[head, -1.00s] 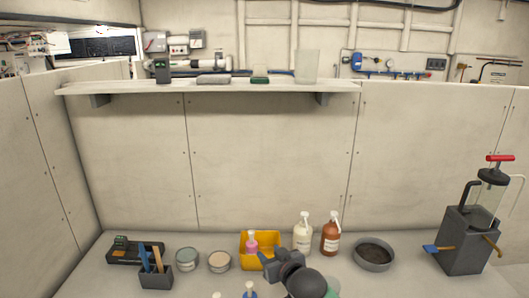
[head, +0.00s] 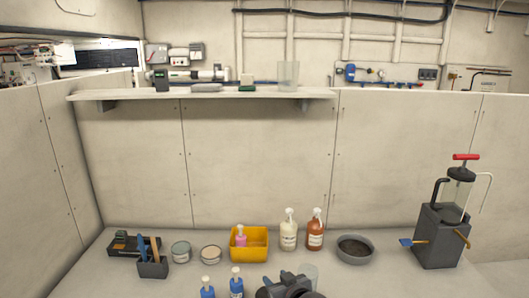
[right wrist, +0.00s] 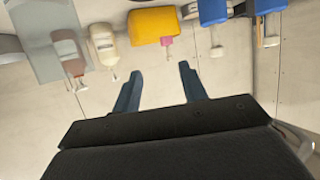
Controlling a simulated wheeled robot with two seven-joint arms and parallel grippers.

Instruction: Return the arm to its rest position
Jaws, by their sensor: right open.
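My right gripper (head: 276,280) is at the bottom edge of the head view, above the front part of the bench, partly cut off by the frame. In the right wrist view its two dark blue fingers (right wrist: 161,75) stand well apart with nothing between them. It is apart from the yellow bin (head: 249,255), which holds a pink bottle (head: 240,236). The yellow bin also shows in the right wrist view (right wrist: 153,25), beyond the fingertips. My left gripper is in neither view.
Two blue bottles (head: 236,283) stand close left of the gripper. A cream bottle (head: 289,234), a brown bottle (head: 315,234) and a grey pan (head: 356,249) stand behind it. A pump unit (head: 441,235) is at right. A wall shelf (head: 220,94) hangs above.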

